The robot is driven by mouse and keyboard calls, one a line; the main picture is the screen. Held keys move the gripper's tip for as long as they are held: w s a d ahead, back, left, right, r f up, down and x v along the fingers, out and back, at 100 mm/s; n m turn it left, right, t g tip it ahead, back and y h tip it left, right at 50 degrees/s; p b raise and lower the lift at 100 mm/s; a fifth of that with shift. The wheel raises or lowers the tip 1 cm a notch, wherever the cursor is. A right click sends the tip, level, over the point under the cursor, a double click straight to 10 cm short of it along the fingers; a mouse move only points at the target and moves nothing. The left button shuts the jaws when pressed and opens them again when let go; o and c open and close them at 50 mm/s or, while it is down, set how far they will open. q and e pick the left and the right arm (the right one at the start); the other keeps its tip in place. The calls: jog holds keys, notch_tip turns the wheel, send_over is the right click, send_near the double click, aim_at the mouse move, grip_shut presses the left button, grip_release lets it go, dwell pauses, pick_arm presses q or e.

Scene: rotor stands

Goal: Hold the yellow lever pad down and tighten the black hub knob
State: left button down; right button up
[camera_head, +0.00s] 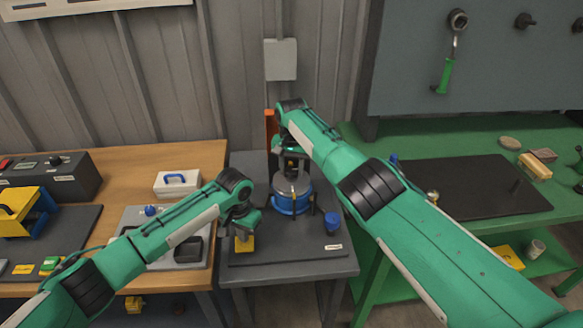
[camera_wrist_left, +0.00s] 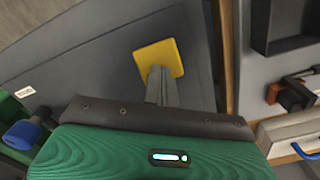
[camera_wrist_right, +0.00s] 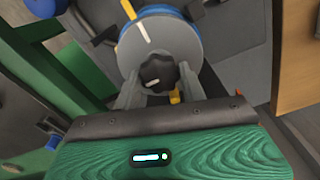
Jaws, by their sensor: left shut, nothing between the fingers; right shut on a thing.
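The yellow lever pad (camera_head: 244,244) is at the left front of the dark stand; it also shows in the left wrist view (camera_wrist_left: 165,55). My left gripper (camera_wrist_left: 160,72) is shut and empty, its fingertips at the pad's near edge and apparently touching it. The black hub knob (camera_wrist_right: 158,72), with a white line on it, sits at the near side of the grey rotor disc (camera_wrist_right: 165,42) in the right wrist view. My right gripper (camera_wrist_right: 158,82) is shut on the knob, one finger on each side. In the head view, my right arm and gripper largely hide the knob.
The rotor has a blue ring (camera_head: 290,208) around its base. A blue knob (camera_head: 332,221) stands at the stand's right. A wooden bench with a grey tray (camera_head: 135,218) is left; a green bench with a black mat (camera_head: 470,190) is right.

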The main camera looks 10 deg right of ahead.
jog(key=m, duration=0.4)
jog(key=o, duration=0.8)
jog(key=n, duration=0.5)
jog(key=shift+n, duration=0.4)
jog(key=n, duration=0.6)
jog(key=shift+n, duration=0.4)
